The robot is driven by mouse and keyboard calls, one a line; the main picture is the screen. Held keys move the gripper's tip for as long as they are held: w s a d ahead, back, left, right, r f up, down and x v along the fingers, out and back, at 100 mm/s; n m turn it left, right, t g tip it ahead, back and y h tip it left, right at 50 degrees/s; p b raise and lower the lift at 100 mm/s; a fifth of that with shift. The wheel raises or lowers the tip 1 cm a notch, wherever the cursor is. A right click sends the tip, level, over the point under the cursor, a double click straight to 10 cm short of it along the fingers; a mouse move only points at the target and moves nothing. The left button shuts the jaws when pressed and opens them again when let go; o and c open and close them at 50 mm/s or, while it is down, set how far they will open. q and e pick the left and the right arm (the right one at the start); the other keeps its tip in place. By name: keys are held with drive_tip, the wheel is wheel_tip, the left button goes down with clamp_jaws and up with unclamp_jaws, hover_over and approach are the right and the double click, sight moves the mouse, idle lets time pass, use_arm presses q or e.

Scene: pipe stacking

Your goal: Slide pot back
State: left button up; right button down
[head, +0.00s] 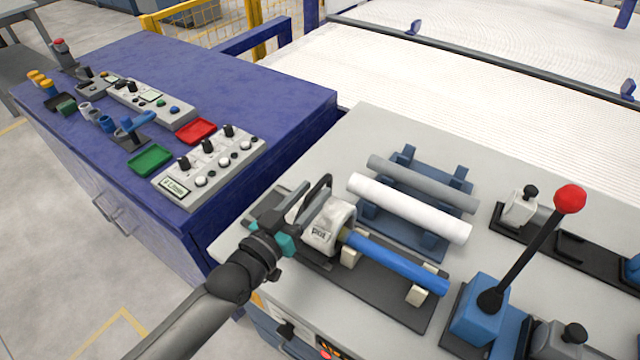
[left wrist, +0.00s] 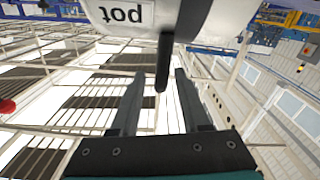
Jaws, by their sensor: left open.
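The white pot (head: 322,232) stands at the left end of a dark rail plate (head: 385,293) on the light bench. Its black handle (head: 318,190) rises on its left side. A blue pipe (head: 400,264) lies on cream supports right of the pot, its left end close to or in the pot. My left gripper (head: 300,205) is at the pot's left side, open. In the left wrist view the label "pot" shows upside down (left wrist: 127,14), and the dark handle (left wrist: 162,65) extends between the two spread fingers without clear contact. My right gripper is out of view.
A white pipe (head: 410,208) and a grey pipe (head: 422,184) lie on a blue rack (head: 440,172) behind. A red-knobbed lever (head: 535,245) stands at the right. A purple cabinet with control boxes (head: 210,160) is at the left. White conveyor surfaces lie behind the bench.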

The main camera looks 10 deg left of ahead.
sight(326, 178)
use_arm(q)
drive_tip(key=shift+x, duration=1.75)
clamp_jaws()
